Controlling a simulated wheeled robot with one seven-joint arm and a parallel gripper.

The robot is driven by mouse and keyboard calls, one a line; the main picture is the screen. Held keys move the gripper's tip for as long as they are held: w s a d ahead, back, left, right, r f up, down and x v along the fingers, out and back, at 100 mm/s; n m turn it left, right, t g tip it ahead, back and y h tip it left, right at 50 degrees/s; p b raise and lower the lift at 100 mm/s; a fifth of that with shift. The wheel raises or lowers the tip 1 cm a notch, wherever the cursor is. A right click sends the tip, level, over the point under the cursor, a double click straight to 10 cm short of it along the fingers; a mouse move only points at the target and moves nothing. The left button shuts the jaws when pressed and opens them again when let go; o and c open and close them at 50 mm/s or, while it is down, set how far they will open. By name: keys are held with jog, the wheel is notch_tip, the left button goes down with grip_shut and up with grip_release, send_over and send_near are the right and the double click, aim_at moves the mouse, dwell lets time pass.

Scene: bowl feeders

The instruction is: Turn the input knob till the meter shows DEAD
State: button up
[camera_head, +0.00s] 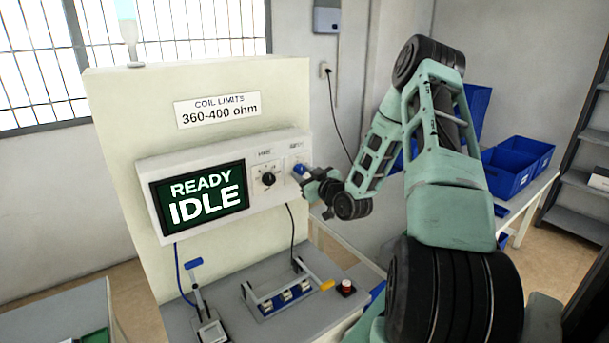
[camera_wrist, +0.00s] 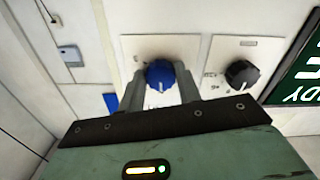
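The meter is a white box on a cream panel. Its dark green screen (camera_head: 199,198) reads READY IDLE. The blue input knob (camera_wrist: 160,74) sits on the meter's right end in the head view, under a small label. A black knob (camera_head: 268,179) with marks around it is beside it; it also shows in the wrist view (camera_wrist: 242,74). My gripper (camera_wrist: 160,80) is at the blue knob, one finger on each side of it. The fingers look very close to its sides; whether they press on it I cannot tell. In the head view my gripper (camera_head: 306,174) partly covers the knob.
A sign (camera_head: 217,109) above the meter reads COIL LIMITS 360-400 ohm. Below, the grey bench (camera_head: 240,331) holds a lever clamp (camera_head: 203,310), a fixture with an orange-tipped handle (camera_head: 285,294) and a red button (camera_head: 346,287). Blue bins (camera_head: 508,172) stand at right.

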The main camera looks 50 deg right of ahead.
jog(key=m+b, duration=0.2)
jog(key=m, duration=0.1)
jog(key=shift+f, duration=0.15)
jog(key=shift+a+m+b, duration=0.15)
jog(key=shift+m+b, duration=0.45)
jog(key=shift+m, duration=1.7)
jog(key=o, duration=1)
jog(key=shift+c, duration=0.2)
